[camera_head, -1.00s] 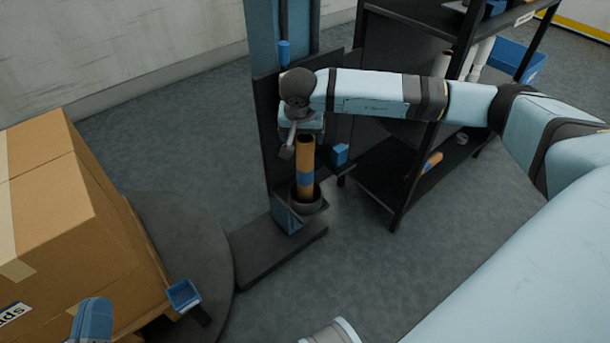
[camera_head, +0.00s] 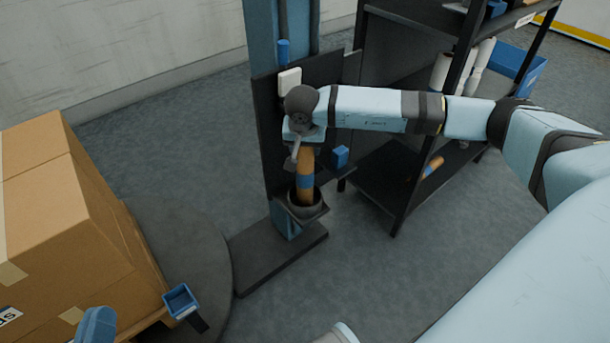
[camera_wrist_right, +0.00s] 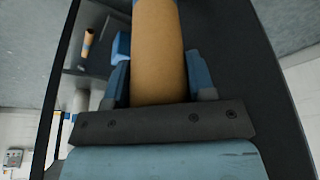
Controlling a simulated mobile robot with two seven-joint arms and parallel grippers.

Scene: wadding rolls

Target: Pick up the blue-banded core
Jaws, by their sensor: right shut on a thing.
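The blue-banded core (camera_head: 306,184) is a brown tube with a blue band. It stands, slightly tilted, with its lower end inside a dark round cup (camera_head: 319,207) on the stand. My right gripper (camera_head: 303,150) is at its upper part, shut on it. In the right wrist view the brown core (camera_wrist_right: 158,60) runs between the two blue fingers of my right gripper (camera_wrist_right: 159,82). The wrist hides the core's top in the head view. A blue part at the bottom left edge looks like my left gripper (camera_head: 96,326); its jaws cannot be made out.
A second brown tube with a blue band (camera_head: 432,167) lies on the dark shelf rack (camera_head: 385,185) at right. A small blue block (camera_head: 340,156) is close beside the core. Floor in front is clear.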

